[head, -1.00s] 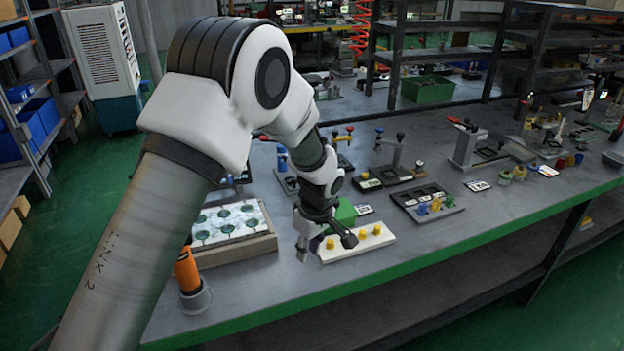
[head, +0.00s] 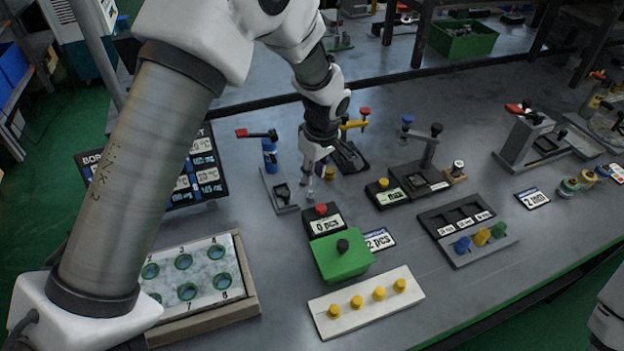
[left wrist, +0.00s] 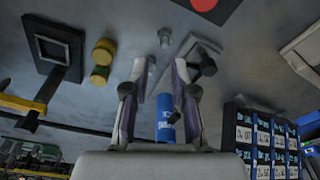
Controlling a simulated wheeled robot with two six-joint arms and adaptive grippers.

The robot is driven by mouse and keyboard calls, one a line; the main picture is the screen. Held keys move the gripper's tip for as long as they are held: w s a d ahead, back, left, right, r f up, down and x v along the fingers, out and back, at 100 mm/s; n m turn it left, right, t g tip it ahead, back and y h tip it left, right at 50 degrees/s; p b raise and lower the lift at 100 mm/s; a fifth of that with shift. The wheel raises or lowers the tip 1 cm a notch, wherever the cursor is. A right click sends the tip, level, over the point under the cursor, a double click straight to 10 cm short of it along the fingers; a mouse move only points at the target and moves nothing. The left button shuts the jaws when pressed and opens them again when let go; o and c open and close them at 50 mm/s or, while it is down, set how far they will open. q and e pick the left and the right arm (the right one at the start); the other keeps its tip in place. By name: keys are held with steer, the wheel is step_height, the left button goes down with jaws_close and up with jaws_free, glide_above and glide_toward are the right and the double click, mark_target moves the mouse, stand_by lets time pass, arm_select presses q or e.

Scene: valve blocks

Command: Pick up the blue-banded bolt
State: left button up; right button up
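I cannot make out a blue band on any bolt with certainty. Small grey bolt-like pieces stand on the bench near my left gripper (head: 312,172), one of them in the left wrist view (left wrist: 165,38). My left gripper points down above the bench, behind the red-button counter. In the left wrist view its fingers (left wrist: 158,72) are apart, with nothing visibly held. My right gripper is out of view.
A blue cylinder fixture (head: 270,155) stands just left of my left gripper. The red-button counter (head: 324,222), green box (head: 341,257) and white strip with yellow knobs (head: 370,300) stand in front. A numbered tray (head: 250,305) lies front left.

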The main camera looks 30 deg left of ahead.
mark_target(311, 192)
arm_select(q)
steer(key=f, duration=0.4)
steer(key=f+p, duration=0.1)
steer(key=f, duration=0.2)
steer(key=shift+s+a, duration=0.15)
steer(key=shift+a, duration=0.25)
steer(key=shift+s+r, duration=0.1)
steer(key=shift+d, duration=0.1)
jaws_close()
